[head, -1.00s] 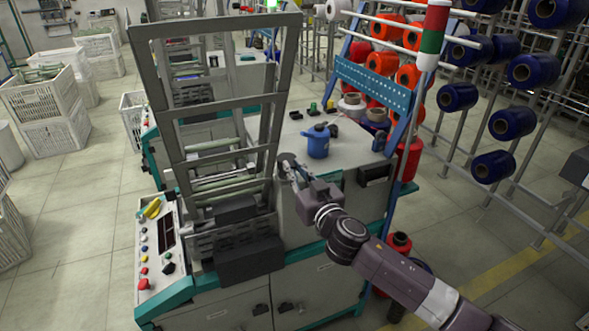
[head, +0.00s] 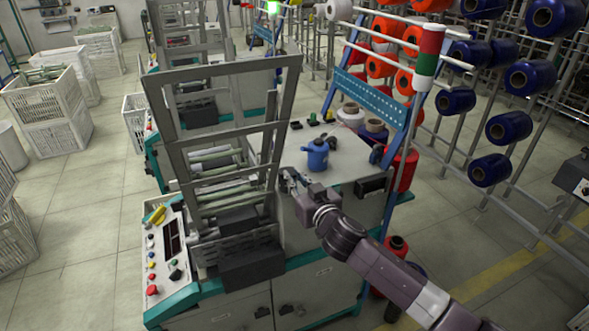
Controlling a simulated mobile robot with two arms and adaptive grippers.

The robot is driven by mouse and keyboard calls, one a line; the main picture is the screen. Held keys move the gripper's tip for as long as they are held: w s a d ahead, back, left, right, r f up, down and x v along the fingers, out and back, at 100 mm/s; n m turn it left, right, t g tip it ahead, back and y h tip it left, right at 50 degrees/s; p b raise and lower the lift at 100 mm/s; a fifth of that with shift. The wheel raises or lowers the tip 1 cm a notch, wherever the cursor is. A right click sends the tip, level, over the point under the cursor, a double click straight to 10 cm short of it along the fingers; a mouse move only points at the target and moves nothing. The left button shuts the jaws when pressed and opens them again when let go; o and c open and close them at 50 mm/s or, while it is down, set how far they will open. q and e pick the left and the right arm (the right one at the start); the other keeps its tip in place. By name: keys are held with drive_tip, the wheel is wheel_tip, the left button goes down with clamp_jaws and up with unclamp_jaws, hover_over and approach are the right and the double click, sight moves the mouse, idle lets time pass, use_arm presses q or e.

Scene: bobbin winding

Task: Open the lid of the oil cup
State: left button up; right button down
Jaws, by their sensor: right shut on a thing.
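The oil cup (head: 285,172) is a small grey round fitting on the machine's top, just right of the tall grey frame. My right gripper (head: 289,181) reaches it from the lower right and is shut on what looks like its lid. The fingers cover most of the cup, and the lid's angle is too small to make out. My left gripper is not in view.
A blue oil can (head: 316,155) stands on the machine top behind my right gripper. The tall grey frame (head: 277,125) rises close on the left. Yarn cones (head: 376,128) stand farther back, and a control panel (head: 169,250) is at front left.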

sight(292, 174)
drive_tip(key=shift+w+a+r+p, duration=0.1)
drive_tip(key=shift+w+r+p, duration=0.15)
drive_tip(key=shift+r, duration=0.6)
drive_tip(key=shift+w+a+r+p, duration=0.1)
drive_tip(key=shift+w+r+p, duration=0.1)
drive_tip(key=shift+r, duration=0.6)
drive_tip(key=shift+w+r, duration=0.2)
drive_tip(key=c, duration=2)
unclamp_jaws()
drive_tip(key=shift+w+f, duration=0.1)
drive_tip(key=shift+o, duration=0.3)
drive_tip(key=shift+f, duration=0.25)
drive_tip(key=v, duration=1.2)
